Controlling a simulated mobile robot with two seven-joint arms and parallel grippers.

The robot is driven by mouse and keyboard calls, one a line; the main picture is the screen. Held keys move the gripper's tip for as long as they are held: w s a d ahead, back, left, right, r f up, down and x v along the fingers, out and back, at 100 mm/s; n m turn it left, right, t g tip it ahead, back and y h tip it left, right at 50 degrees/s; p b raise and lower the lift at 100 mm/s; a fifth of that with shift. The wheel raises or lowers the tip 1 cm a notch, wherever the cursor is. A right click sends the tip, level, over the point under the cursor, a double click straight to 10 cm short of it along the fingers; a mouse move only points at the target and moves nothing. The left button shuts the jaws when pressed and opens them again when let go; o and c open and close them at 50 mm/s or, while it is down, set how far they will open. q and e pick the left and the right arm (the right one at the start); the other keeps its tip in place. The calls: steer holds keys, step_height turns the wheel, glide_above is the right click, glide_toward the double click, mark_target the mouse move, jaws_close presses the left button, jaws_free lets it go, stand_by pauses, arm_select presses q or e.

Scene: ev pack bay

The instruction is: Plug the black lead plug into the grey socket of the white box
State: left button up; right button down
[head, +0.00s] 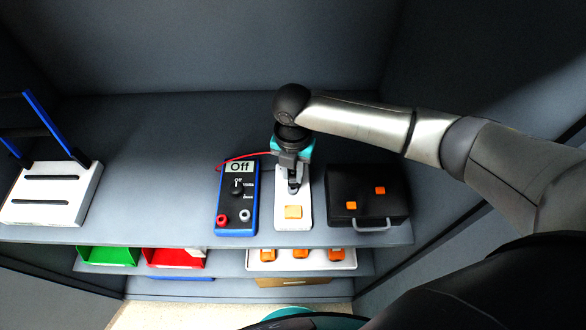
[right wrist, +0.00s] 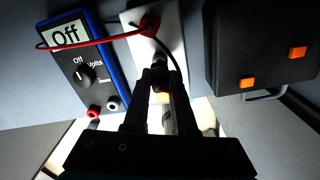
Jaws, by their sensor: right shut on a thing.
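The white box (head: 306,215) stands on the shelf with an orange patch on its front part; it also shows in the right wrist view (right wrist: 174,22). My right gripper (head: 293,184) is over the box, pointing down. In the right wrist view my right gripper (right wrist: 160,82) is shut on the black lead plug (right wrist: 159,58), whose black lead curves up and away. A red plug (right wrist: 150,24) sits on the box farther back, with a red lead. The grey socket is hidden by the gripper and plug, so I cannot tell whether the plug is in it. My left gripper is not in view.
A blue multimeter (head: 237,206) reading Off stands left of the box; its red lead (head: 240,157) runs behind. A black case (head: 362,205) with orange patches is close on the right. A white rack (head: 55,200) stands far left. Bins (head: 175,257) are on the shelf below.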

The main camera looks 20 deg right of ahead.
steer(key=shift+f, duration=0.3)
stand_by(0.7)
steer(key=shift+p, duration=0.45)
steer(key=shift+f, duration=0.85)
stand_by(1.2)
steer(key=shift+c, duration=0.8)
jaws_free()
steer(key=shift+r, duration=0.1)
step_height(320, 180, up, 8)
steer(key=p, duration=0.8)
steer(key=shift+a, duration=0.1)
stand_by(0.6)
